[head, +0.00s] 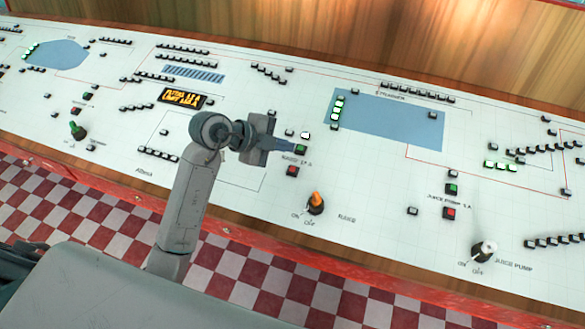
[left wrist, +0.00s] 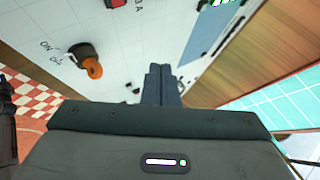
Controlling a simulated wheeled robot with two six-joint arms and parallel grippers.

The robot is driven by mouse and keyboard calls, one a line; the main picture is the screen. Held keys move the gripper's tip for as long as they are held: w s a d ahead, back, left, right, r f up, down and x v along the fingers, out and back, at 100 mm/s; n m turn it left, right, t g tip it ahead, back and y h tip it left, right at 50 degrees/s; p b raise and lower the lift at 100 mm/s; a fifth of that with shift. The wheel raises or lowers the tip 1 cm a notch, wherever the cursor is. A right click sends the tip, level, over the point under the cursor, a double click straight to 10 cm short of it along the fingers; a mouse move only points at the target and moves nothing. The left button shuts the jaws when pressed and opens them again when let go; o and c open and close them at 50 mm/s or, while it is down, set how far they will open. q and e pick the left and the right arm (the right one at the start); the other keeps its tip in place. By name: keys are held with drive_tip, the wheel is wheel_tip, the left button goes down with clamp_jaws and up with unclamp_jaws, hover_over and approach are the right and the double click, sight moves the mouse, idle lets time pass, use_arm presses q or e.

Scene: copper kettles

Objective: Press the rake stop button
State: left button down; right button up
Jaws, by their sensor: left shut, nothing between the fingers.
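The rake's red button (head: 292,171) sits on the white console in the head view, with a green button (head: 300,149) just above it. The label between them is small and hard to read. An orange knob (head: 316,203) marked on/off stands just below, beside the word RAKE. My left gripper (head: 290,147) is shut and empty. In the head view its tip lies just left of the green button and above the red one; I cannot tell its height above the panel. Its closed fingers (left wrist: 162,78) point forward in the left wrist view.
A juice pump red button (head: 449,213), green button (head: 451,189) and white knob (head: 484,250) are farther right. A blue panel (head: 385,120) lies behind, with rows of small buttons around it. A wooden backboard (head: 300,60) bounds the console's far side.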

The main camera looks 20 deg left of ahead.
use_arm(q)
drive_tip(key=shift+f, duration=0.1)
drive_tip(key=b, duration=0.7)
hover_over(293, 170)
drive_tip(key=s+a, duration=0.1)
drive_tip(key=s, duration=0.1)
drive_tip(key=f, duration=0.7)
drive_tip(key=shift+w+a, duration=0.15)
drive_tip(key=shift+w, duration=0.1)
drive_tip(key=shift+w+f, duration=0.1)
drive_tip(key=shift+f, duration=0.25)
drive_tip(key=shift+w+f, duration=0.1)
drive_tip(key=shift+f, duration=0.25)
